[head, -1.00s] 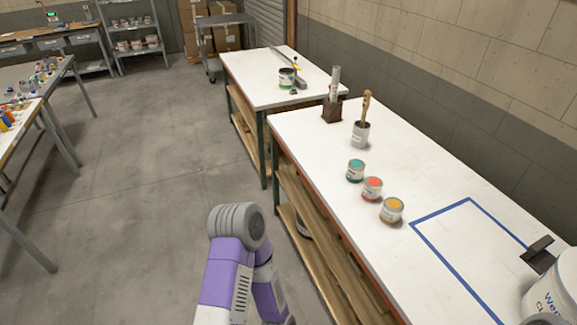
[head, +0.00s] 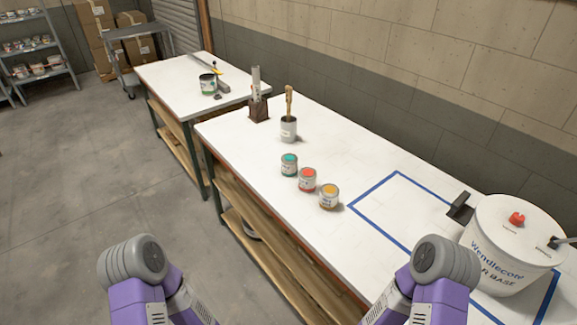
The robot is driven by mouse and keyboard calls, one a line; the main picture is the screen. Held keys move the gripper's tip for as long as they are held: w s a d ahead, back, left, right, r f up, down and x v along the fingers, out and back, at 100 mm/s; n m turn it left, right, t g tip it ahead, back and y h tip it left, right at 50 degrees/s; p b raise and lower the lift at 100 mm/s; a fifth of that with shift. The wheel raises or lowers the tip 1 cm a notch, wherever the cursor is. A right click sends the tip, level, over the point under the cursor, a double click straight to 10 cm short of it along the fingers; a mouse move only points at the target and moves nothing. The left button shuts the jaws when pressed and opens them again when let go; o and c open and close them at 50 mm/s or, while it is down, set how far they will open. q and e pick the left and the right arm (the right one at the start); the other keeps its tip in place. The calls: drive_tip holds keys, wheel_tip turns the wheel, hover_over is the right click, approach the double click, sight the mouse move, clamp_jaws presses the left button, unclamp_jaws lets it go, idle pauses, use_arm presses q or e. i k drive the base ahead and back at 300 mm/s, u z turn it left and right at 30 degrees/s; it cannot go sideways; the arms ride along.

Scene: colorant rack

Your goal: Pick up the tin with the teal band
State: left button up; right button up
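The tin with the teal band (head: 289,165) stands upright on the white workbench (head: 225,130), at the left end of a short row. A tin with a red band (head: 307,180) and a tin with a yellow band (head: 329,196) stand beside it, to the right and nearer. My two purple arms come in at the bottom of the head view, one at the left and one at the right, both short of the tins. Neither gripper can be made out in the view.
A white cup with a brush (head: 288,128) and a brown block holder (head: 259,108) stand behind the tins. A large white bucket (head: 510,245) stands at right, by a blue tape outline (head: 372,190). A farther bench (head: 165,85) holds another tin (head: 208,84). Floor at left is clear.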

sight(288, 161)
drive_tip(key=u, duration=1.45)
drive_tip(key=i, duration=2.6)
drive_tip(key=z, duration=1.95)
